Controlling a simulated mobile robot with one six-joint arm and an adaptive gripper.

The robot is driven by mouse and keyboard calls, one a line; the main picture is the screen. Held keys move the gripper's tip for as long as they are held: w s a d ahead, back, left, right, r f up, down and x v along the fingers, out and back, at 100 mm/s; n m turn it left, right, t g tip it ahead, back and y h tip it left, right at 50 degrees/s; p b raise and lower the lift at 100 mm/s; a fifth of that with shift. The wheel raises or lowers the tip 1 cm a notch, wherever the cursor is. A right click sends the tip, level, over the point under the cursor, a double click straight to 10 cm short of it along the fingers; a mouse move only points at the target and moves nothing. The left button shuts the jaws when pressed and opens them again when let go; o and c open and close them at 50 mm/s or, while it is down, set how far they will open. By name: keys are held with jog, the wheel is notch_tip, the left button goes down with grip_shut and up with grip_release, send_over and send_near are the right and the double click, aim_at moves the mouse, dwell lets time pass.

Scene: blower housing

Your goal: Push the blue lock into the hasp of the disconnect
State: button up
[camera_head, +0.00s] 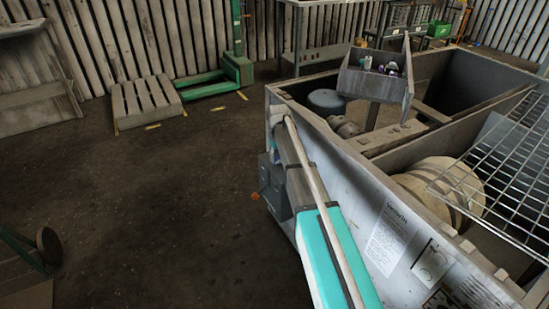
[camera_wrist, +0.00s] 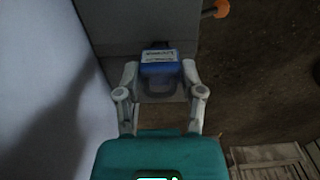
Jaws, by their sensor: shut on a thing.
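The blue lock (camera_wrist: 159,76) sits between the fingertips of my gripper (camera_wrist: 160,80) in the wrist view. The gripper is shut on its sides. A pale label is on the lock's top part, and a dark piece shows just beyond it. The grey disconnect box (camera_wrist: 135,20) lies right beyond the lock, with an orange-tipped handle (camera_wrist: 215,9) at its right. I cannot tell whether the lock's shackle is in the hasp. In the head view the grey disconnect box (camera_head: 272,185) is on the housing's end, partly behind my arm; the lock and fingertips are hidden there.
The large grey housing (camera_head: 375,215) fills the right of the head view, with a small tray (camera_head: 375,84) of items above it and a wire grid (camera_head: 510,150) over its right part. A pallet (camera_head: 147,101) lies at the back left.

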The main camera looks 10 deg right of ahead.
jog(key=shift+f+b, duration=0.55)
jog(key=shift+f, duration=0.1)
jog(key=o, duration=1)
